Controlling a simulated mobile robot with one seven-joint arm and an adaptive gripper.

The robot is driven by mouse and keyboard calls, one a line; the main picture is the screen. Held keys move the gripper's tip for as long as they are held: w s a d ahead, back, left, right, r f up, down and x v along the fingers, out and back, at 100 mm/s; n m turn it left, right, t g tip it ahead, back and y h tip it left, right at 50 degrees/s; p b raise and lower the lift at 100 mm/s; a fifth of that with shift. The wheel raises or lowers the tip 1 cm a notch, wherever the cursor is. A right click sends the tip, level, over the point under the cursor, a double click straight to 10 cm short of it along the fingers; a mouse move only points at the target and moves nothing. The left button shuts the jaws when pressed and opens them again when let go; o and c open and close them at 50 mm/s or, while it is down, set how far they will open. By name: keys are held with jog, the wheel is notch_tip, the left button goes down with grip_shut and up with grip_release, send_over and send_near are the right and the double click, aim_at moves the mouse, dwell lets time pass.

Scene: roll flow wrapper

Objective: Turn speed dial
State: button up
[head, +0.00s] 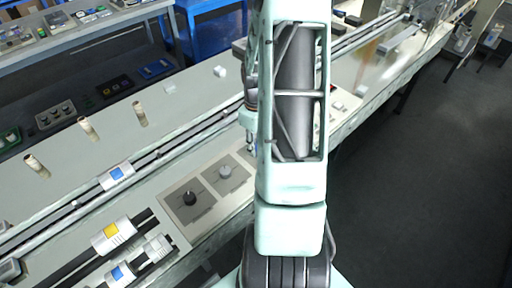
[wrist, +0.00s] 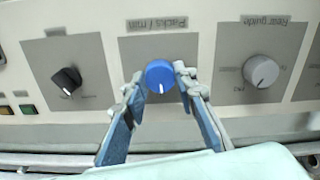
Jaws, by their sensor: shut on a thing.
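A round blue dial (wrist: 160,76) with a white pointer line sits on a grey plate (wrist: 132,52) labelled "Packs / min", which reads upside down in the wrist view. My gripper (wrist: 161,88) has a finger on each side of the dial and is shut on it. The pointer line points toward the bottom of the wrist view. In the head view my arm hides the blue dial and most of my gripper.
A grey "Rear guide" dial (wrist: 260,71) is to the right and a black knob (wrist: 67,80) to the left. Coloured buttons (wrist: 27,109) lie at far left. In the head view, another black knob (head: 189,197) sits along the panel, beside the rails. Dark floor (head: 420,190) is clear at right.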

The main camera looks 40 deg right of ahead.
jog(key=m+b, duration=0.2)
jog(key=m, duration=0.4)
jog(key=shift+b, duration=0.3)
jog(key=m+b, duration=0.1)
jog(key=m, duration=0.5)
jog(key=shift+m, duration=0.3)
jog(key=o, duration=1.2)
jog(key=shift+c, duration=0.2)
notch_tip(320, 180, up, 12)
